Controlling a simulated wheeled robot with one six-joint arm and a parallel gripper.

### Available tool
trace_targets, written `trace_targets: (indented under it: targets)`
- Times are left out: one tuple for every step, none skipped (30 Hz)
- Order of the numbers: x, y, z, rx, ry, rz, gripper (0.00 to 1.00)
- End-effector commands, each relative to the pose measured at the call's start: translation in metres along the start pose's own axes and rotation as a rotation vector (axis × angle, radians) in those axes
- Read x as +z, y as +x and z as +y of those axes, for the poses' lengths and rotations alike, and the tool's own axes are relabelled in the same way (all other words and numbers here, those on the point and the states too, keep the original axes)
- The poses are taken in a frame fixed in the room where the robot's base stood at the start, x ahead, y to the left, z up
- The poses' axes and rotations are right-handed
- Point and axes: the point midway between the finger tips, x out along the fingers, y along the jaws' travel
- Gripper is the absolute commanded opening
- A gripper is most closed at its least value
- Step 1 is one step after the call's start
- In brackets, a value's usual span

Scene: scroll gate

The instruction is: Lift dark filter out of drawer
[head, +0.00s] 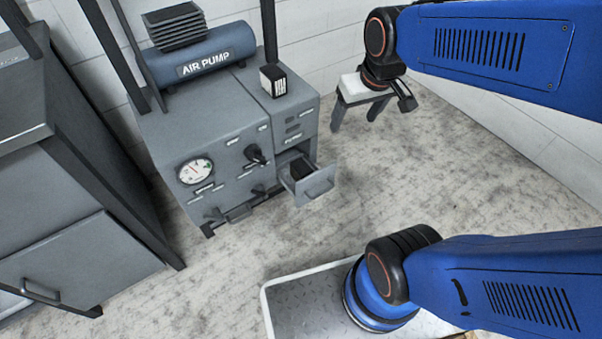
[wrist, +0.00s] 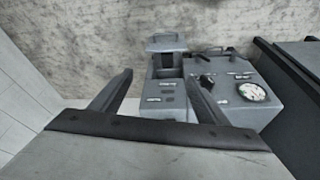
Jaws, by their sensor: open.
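The drawer (head: 316,185) stands pulled out from the front of the grey machine. A dark filter (head: 300,168) sits inside it, with its lower part hidden by the drawer walls. In the wrist view the open drawer (wrist: 166,43) is at the top centre, and its inside looks dark; I cannot make out the filter's edges there. My gripper (head: 357,123) is open and empty, to the right of the machine and apart from the drawer in the head view. Its two fingers also show in the wrist view (wrist: 160,78), spread apart with nothing between them.
A small black-and-white block (head: 272,82) stands on the machine's top. A blue air pump (head: 208,55) carries stacked dark plates (head: 174,25). A gauge (head: 195,171) and knobs are on the machine's front. A grey cabinet (head: 75,265) is at left. Floor before the drawer is clear.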

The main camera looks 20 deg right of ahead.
Motion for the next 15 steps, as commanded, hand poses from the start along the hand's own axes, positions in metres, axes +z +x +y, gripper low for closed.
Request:
trace_targets:
  targets:
    - [-0.009,0.009,-0.001,-0.002,-0.008,-0.015,0.69]
    - [-0.014,0.014,-0.002,-0.003,-0.013,-0.022,0.69]
    - [-0.021,0.021,-0.002,-0.004,-0.019,-0.03,0.69]
    - [-0.026,0.027,-0.003,-0.005,-0.023,-0.036,0.69]
    - [-0.031,0.032,-0.004,-0.006,-0.028,-0.043,0.69]
    - [-0.037,0.039,-0.004,-0.007,-0.034,-0.051,0.69]
    - [-0.042,0.045,-0.005,-0.008,-0.038,-0.057,0.69]
    - [-0.047,0.051,-0.006,-0.009,-0.043,-0.063,0.69]
    - [-0.052,0.059,-0.007,-0.011,-0.05,-0.073,0.69]
    - [-0.057,0.065,-0.007,-0.012,-0.055,-0.079,0.69]
    - [-0.061,0.072,-0.008,-0.013,-0.059,-0.085,0.69]
    - [-0.067,0.08,-0.009,-0.014,-0.066,-0.093,0.69]
    - [-0.071,0.087,-0.011,-0.015,-0.07,-0.1,0.69]
    - [-0.075,0.093,-0.011,-0.016,-0.075,-0.106,0.69]
    - [-0.08,0.103,-0.013,-0.017,-0.081,-0.114,0.69]
